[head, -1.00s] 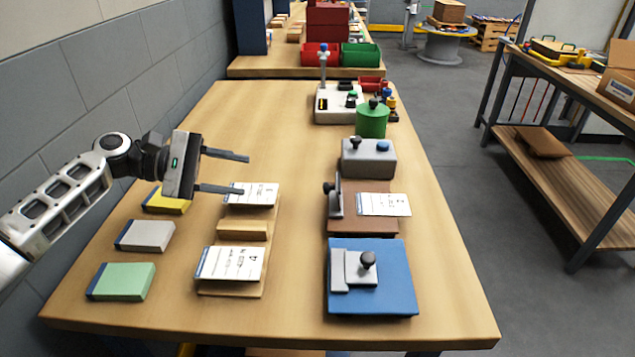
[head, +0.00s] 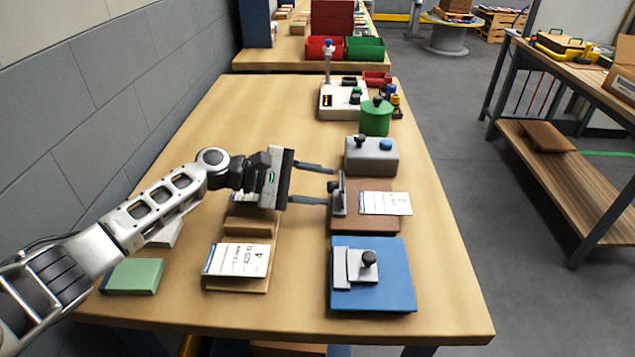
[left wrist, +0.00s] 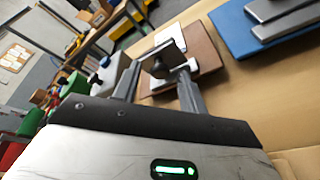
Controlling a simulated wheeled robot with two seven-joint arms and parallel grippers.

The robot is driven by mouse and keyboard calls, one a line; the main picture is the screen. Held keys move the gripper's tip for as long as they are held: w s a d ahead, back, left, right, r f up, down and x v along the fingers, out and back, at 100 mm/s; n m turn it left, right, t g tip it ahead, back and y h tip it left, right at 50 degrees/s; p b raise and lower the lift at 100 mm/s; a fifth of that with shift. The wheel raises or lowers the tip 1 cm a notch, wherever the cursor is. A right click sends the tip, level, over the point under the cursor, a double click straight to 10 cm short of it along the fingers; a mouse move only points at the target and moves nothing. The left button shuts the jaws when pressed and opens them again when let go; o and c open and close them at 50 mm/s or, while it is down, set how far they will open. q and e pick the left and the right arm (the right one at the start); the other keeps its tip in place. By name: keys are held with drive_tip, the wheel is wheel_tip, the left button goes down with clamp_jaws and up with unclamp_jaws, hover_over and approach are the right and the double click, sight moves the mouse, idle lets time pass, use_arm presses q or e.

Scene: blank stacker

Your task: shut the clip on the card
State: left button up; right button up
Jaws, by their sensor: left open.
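A white printed card (head: 386,203) lies on the brown board (head: 365,223) on the right of the table. The grey clip (head: 341,198) stands upright at the board's left edge, raised off the card. Its dark knob also shows in the left wrist view (left wrist: 160,70), in front of the upright plate (left wrist: 170,42) and between the fingers. My left gripper (head: 333,185) is open and empty, with its fingertips at the clip's left side. Whether a finger touches the clip I cannot tell. My right gripper is not in view.
A blue board (head: 401,296) with a flat grey clip and black knob lies nearer. A grey box (head: 371,163) with knobs and a green canister (head: 376,120) stand behind. Cards on wooden blocks (head: 236,284) and a green block (head: 133,277) lie left.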

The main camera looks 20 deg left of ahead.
use_arm(q)
clamp_jaws()
drive_tip(key=shift+r, duration=0.1)
